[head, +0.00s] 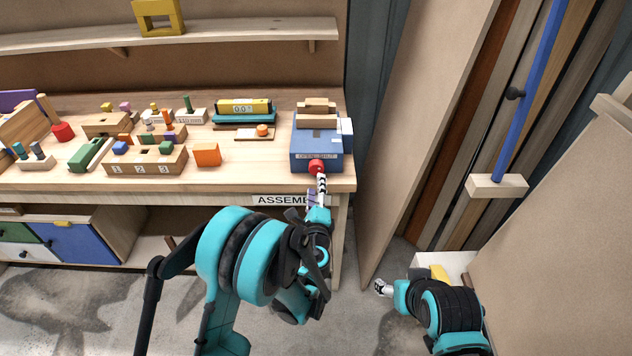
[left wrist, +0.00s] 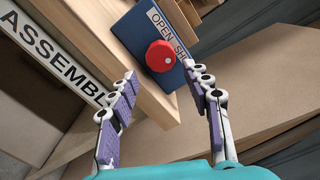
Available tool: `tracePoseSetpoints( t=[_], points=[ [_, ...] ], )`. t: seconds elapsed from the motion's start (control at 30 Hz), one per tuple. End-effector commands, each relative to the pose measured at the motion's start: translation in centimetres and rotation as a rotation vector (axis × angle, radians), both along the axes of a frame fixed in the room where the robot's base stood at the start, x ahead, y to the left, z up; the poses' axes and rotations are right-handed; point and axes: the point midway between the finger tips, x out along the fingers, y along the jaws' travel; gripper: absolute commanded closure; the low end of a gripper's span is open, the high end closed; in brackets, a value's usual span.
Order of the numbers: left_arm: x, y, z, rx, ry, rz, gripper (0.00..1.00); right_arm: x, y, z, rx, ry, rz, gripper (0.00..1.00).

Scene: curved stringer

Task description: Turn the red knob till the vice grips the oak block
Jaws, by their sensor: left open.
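The blue vice (head: 303,150) stands at the right front corner of the workbench, its front labelled "OPEN SHUT". The red knob (head: 316,168) sticks out of that front; in the left wrist view the red knob (left wrist: 160,56) has a small white dot. Pale wooden pieces (head: 317,107) sit on top of the vice; I cannot tell which is the oak block or whether the jaws touch it. My left gripper (head: 321,180) is open just in front of the knob, its fingers (left wrist: 160,76) spread either side, apart from it. My right gripper (head: 381,288) is low, away from the bench; its fingers are too small to judge.
The workbench (head: 235,178) holds several wooden fixtures, an orange block (head: 207,154) and a yellow level (head: 244,106) left of the vice. A shelf (head: 240,32) hangs above. Tall boards and a blue bar (head: 530,90) stand to the right, beside a plywood panel (head: 420,120).

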Motion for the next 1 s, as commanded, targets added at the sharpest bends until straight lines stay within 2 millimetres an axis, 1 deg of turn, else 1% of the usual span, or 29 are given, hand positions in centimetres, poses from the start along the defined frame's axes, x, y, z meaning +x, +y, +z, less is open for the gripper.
tracePoseSetpoints(
  t=[0.03,0.07,0.13,0.2,0.27,0.5,0.6,0.7,0.83,1.0],
  points=[
    [0.1,0.0,0.5,0.063,0.000,0.000,0.51,0.0,0.0,0.9,0.000,0.000,0.000,0.39],
    [0.1,0.0,0.5,0.103,0.000,0.000,0.51,0.0,0.0,1.2,0.000,0.000,0.000,0.39],
    [0.3,0.0,0.4,0.172,0.001,0.000,0.51,0.0,0.0,1.4,0.000,0.000,0.000,0.39],
    [0.7,0.0,0.2,0.204,0.000,0.001,0.51,0.0,0.0,1.3,0.000,0.000,0.000,0.39],
    [1.3,0.0,0.1,0.209,0.000,0.001,0.51,0.0,0.0,1.0,0.000,0.000,0.000,0.39],
    [5.2,0.1,-0.1,0.206,0.000,0.001,0.51,0.0,0.0,-0.1,0.000,0.000,0.000,0.39],
    [6.6,0.1,-0.1,0.205,0.000,0.002,0.51,0.0,0.0,-0.4,0.000,0.000,0.000,0.39],
    [7.5,0.1,0.0,0.205,0.000,0.001,0.51,0.0,0.0,-0.6,0.000,0.000,0.000,0.39],
    [8.0,0.0,0.1,0.204,0.000,0.000,0.51,0.0,0.0,-0.7,0.000,0.000,0.000,0.39],
    [8.0,0.0,0.2,0.204,0.000,0.000,0.51,0.0,0.0,-0.6,0.000,0.000,0.000,0.39]
  ],
)
